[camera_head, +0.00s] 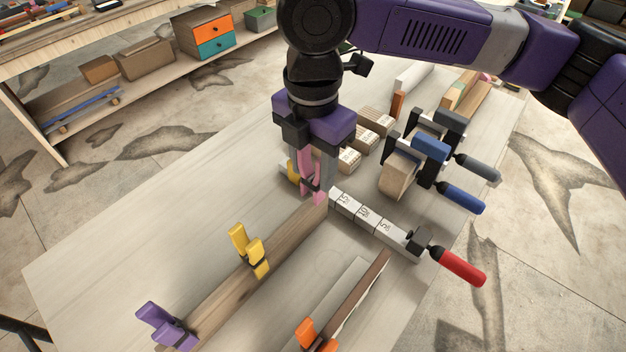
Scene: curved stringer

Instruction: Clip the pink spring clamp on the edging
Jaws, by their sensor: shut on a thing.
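The pink spring clamp (304,166) is between the fingers of my gripper (315,168), which is shut on it. Its lower end (319,197) is at the far end of a long brown wooden edging strip (222,282). I cannot tell whether its jaws touch or grip the strip. The fingers hide part of the clamp. A purple clamp (166,326) and a yellow clamp (250,250) sit on the strip nearer the front.
An orange clamp (312,335) is at the front on another strip. The left tabletop is clear.

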